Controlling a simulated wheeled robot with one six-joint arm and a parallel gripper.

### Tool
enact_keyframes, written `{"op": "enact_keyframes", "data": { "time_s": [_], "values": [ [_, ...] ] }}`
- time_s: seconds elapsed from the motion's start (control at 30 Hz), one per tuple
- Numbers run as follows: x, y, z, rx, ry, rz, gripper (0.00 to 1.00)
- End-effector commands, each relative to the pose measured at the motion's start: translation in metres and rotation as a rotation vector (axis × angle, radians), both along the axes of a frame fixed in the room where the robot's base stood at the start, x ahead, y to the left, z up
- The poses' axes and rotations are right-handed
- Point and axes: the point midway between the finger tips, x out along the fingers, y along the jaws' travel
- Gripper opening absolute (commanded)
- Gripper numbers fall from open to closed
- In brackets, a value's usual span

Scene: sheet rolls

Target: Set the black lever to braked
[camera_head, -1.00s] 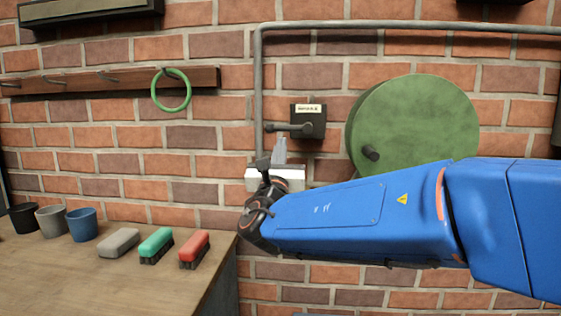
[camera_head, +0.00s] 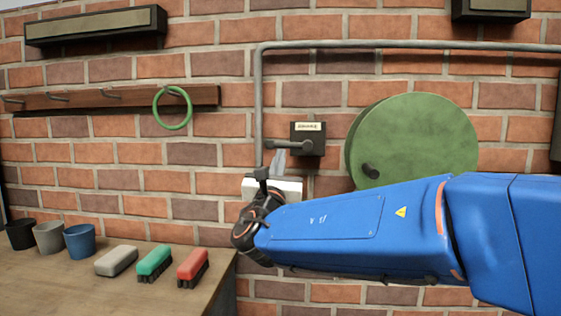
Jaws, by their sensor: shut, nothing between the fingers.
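The black lever (camera_head: 287,145) is a dark handle on a black wall box (camera_head: 309,139) with a pale label too small to read. The lever lies about level, its free end toward the left, near the grey pipe. My gripper (camera_head: 279,155) is in the middle of the picture, its grey fingers pointing up just below the lever's handle. The fingers are shut with nothing between them. I cannot tell whether the fingertips touch the lever or how far they are from the wall.
A green reel (camera_head: 415,138) with a dark crank knob stands right of the box. A grey pipe (camera_head: 259,100) runs down left of the lever. A green ring (camera_head: 173,107) hangs on a hook rail (camera_head: 120,98). A bench (camera_head: 150,288) at left holds brushes and cups.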

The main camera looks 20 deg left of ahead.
Motion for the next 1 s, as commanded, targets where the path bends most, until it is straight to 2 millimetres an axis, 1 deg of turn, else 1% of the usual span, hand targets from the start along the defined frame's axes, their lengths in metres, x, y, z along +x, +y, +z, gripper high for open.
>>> {"op": "enact_keyframes", "data": {
  "time_s": [0.17,0.37,0.7,1.0],
  "values": [
    [-0.001,0.002,0.003,0.038,0.008,0.0,0.0],
    [-0.001,0.004,0.011,0.136,0.032,0.0,0.0],
    [-0.002,0.007,0.035,0.438,0.103,0.001,0.0],
    [-0.001,0.003,0.057,0.715,0.17,-0.001,0.0]
  ]
}}
